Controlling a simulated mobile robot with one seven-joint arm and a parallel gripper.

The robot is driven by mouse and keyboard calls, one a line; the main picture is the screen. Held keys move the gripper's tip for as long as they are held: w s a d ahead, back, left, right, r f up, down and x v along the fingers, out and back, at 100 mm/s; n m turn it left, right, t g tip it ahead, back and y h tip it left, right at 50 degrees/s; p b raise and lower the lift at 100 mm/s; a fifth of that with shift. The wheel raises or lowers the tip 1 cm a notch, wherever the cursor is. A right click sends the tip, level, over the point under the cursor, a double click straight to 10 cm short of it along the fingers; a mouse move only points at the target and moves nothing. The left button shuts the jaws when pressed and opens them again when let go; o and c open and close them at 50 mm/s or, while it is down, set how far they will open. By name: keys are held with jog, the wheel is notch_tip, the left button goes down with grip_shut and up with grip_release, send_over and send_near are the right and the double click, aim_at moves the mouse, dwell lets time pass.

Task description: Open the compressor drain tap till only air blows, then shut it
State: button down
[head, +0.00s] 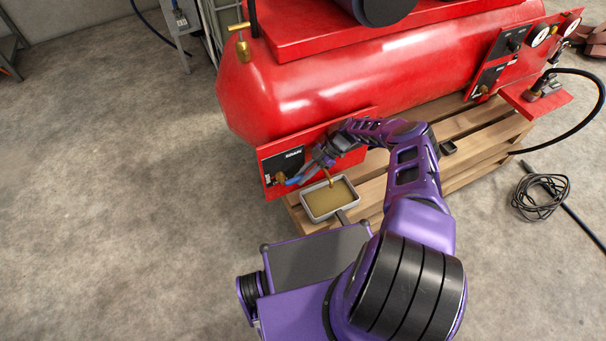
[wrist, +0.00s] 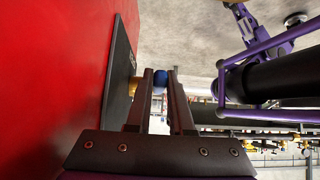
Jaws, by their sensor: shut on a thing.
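The red compressor tank (head: 370,75) lies along a wooden pallet. On its lower left end is a red panel (head: 273,160) with a black label plate and a brass drain fitting (head: 281,177). The tap's blue handle (head: 293,181) shows beside the fitting. My gripper (head: 308,172) reaches it from the right. In the wrist view, my gripper (wrist: 160,76) is shut on the blue handle (wrist: 160,92), with brass (wrist: 136,86) to its left. A thin brass-coloured piece (head: 330,178) points down over the tray; I cannot tell whether anything flows from it.
A metal tray (head: 306,206) of murky yellow-brown liquid sits under the panel on the pallet (head: 465,125). A black hose (head: 598,100) and a coiled cable (head: 540,193) lie at the right. The concrete floor at left is clear.

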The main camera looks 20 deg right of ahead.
jog(key=shift+f, duration=0.2)
dwell(0.4)
jog(key=c, duration=0.8)
grip_release()
jog(key=shift+r, duration=0.1)
jog(key=v, duration=1.7)
jog(key=shift+w+d, duration=0.15)
jog(key=shift+d, duration=0.1)
